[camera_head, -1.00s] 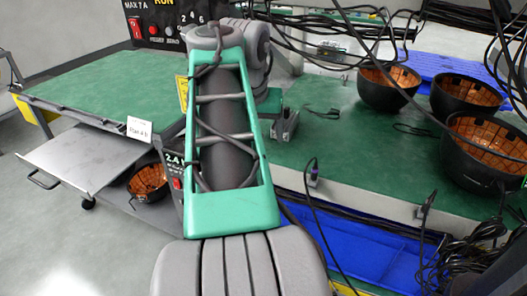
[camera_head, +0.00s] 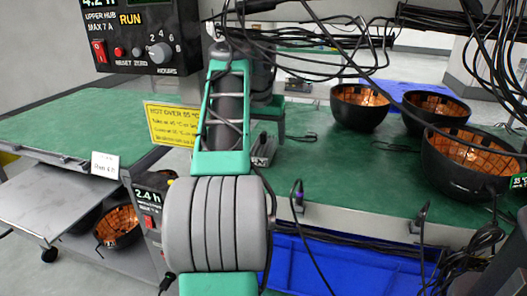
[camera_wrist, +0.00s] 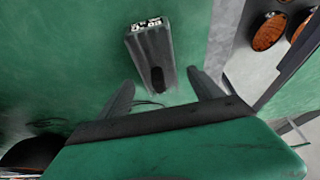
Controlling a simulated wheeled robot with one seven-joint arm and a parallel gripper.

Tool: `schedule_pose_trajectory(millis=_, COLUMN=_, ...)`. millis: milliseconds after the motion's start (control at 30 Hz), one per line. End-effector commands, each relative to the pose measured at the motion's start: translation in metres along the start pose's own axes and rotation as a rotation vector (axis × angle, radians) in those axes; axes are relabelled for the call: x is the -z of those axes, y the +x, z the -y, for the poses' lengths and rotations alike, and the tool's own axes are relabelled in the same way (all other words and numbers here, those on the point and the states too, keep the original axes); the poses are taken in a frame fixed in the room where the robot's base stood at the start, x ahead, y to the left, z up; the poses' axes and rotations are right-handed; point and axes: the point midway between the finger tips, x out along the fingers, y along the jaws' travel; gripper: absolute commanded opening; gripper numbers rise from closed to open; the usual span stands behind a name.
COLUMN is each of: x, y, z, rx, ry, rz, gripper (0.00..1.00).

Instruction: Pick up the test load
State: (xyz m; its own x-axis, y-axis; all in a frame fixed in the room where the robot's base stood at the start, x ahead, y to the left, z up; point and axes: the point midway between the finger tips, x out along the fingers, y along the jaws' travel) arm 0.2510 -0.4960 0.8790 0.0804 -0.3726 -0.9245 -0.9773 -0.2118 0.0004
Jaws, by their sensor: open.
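The test load appears to be a small grey block with a white printed label at one end; I cannot confirm the name. In the wrist view the block (camera_wrist: 152,50) lies on the green surface, its dark near end close to the gap between my fingers. My gripper (camera_wrist: 160,77) is open and empty, with one dark finger on each side of that gap. In the head view the grey block (camera_head: 263,150) sits on the green bench just right of my arm. My fingertips are not clear there, hidden by my arm.
Black bowls with copper-coloured insides, one of them the front bowl (camera_head: 465,165), stand on the bench's right side. Loose black cables (camera_head: 330,45) hang above the bench. A control panel (camera_head: 140,40) is at upper left. A yellow sign (camera_head: 170,123) stands left of my arm.

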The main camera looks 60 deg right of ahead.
Motion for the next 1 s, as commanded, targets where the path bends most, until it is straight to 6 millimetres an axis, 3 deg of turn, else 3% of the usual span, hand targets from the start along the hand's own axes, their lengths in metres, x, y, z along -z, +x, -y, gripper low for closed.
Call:
schedule_pose_trajectory(millis=33, x=-0.0048, y=0.0178, z=-0.0007, rx=-0.001, ry=0.002, rz=0.001, gripper=0.75)
schedule_pose_trajectory(millis=333, x=-0.0023, y=0.0200, z=-0.0004, rx=0.000, ry=0.001, rz=0.000, gripper=0.75)
schedule_pose_trajectory(millis=1000, x=-0.0026, y=0.0201, z=-0.0004, rx=0.000, ry=0.001, rz=0.000, gripper=0.21)
